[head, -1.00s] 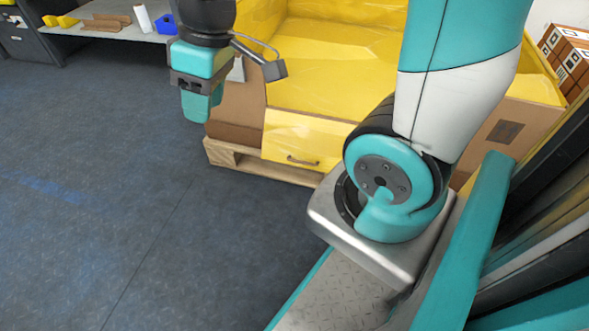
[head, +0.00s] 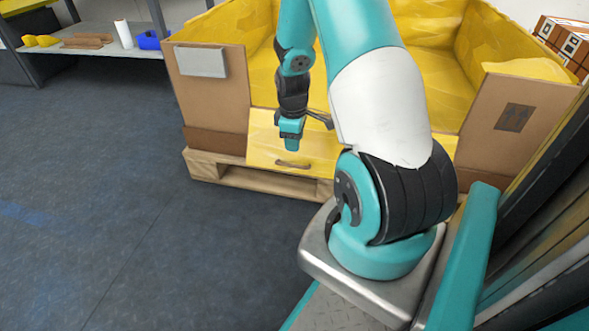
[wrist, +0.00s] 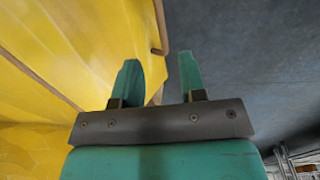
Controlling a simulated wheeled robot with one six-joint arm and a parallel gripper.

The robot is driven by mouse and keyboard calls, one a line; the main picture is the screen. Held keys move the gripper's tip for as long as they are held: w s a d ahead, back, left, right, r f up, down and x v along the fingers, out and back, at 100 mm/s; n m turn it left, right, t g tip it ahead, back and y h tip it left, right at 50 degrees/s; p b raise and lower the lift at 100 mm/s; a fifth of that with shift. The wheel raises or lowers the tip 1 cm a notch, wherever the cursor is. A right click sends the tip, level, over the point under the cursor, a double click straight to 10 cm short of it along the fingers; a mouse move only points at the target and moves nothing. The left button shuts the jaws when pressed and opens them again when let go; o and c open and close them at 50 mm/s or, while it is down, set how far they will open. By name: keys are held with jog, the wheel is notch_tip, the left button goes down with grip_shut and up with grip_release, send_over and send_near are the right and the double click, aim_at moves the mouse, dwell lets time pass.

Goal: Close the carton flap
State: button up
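The large cardboard carton (head: 210,100) has a yellow lining and an open front. Its front flap (head: 265,145) hangs folded down, yellow side outward, with a dark handle slot (head: 293,164) near its lower edge. My gripper (head: 291,147) points down in front of the flap, just above the slot in the picture; I cannot tell whether it touches. Yellow carton surface (wrist: 70,45) with a brown edge lies on the left there, close to the left finger.
The carton stands on a wooden pallet (head: 240,177). A shelf (head: 100,48) with a white roll and a blue bin is at the back left. Brown boxes (head: 565,45) stand at the back right. The dark floor (head: 110,190) at left is clear.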

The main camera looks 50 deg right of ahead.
aim_at(295, 161)
jog(key=f+b, duration=0.1)
jog(key=f, duration=0.2)
jog(key=f+b, duration=0.1)
jog(key=f, duration=0.2)
jog(key=f+b, duration=0.2)
jog(key=f, duration=0.1)
jog(key=shift+w+d, duration=0.15)
jog(key=shift+d, duration=0.15)
grip_shut()
